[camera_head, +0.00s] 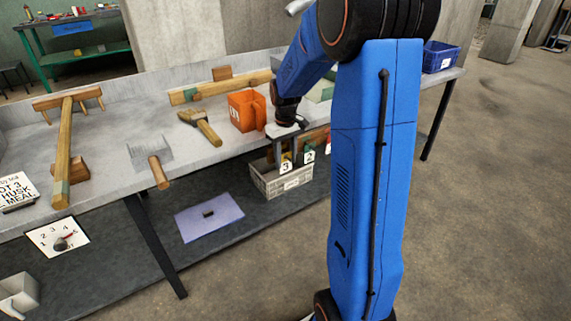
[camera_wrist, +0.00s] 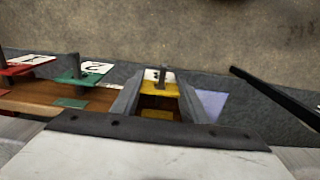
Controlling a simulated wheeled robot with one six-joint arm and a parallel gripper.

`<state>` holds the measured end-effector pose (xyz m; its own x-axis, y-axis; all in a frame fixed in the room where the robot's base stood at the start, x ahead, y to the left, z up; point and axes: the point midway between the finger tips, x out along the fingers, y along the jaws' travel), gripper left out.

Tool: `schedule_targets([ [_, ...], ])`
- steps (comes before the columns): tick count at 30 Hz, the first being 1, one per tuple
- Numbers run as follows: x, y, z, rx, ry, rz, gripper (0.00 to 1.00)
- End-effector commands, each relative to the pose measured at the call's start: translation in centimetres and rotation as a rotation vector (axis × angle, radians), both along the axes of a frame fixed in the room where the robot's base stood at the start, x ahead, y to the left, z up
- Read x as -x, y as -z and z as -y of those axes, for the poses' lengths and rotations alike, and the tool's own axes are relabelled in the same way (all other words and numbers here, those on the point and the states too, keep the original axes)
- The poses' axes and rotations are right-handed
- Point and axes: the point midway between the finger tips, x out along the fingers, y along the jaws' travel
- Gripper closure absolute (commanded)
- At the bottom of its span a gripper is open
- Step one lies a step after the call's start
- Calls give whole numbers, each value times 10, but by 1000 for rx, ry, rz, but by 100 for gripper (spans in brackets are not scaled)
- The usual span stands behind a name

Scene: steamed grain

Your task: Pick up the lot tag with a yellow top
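The lot tag with a yellow top (camera_wrist: 160,90) stands in a wooden rack (camera_wrist: 30,104) and carries a white plate with a 3 and a dark upright peg. In the head view its white 3 plate (camera_head: 285,165) shows just below my wrist. My gripper (camera_wrist: 160,96) is open, with one grey finger on each side of the yellow top in the wrist view. I cannot tell whether the fingers touch it. A green tag (camera_wrist: 80,77) marked 2 and a red tag (camera_wrist: 28,66) marked 1 stand to its left in the wrist view.
A grey crate (camera_head: 262,178) sits just below the tags. An orange container (camera_head: 241,112), brush (camera_head: 202,128) and wooden rake (camera_head: 64,150) lie on the bench. A purple mat (camera_head: 186,223) with a small dark object lies on the lower shelf. The concrete floor (camera_head: 490,220) at right is clear.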

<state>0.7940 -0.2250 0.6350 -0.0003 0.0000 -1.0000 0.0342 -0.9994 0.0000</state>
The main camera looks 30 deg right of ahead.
Motion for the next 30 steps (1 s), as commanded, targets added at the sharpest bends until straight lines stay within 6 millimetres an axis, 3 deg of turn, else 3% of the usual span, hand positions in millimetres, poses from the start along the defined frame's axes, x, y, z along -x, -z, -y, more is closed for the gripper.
schedule_targets([
  [14, 3, -7, 0, 0, 0, 1, 81],
  [20, 40, -7, 1, 0, 2, 1, 81],
  [30, 123, -7, 4, 1, 3, 1, 81],
])
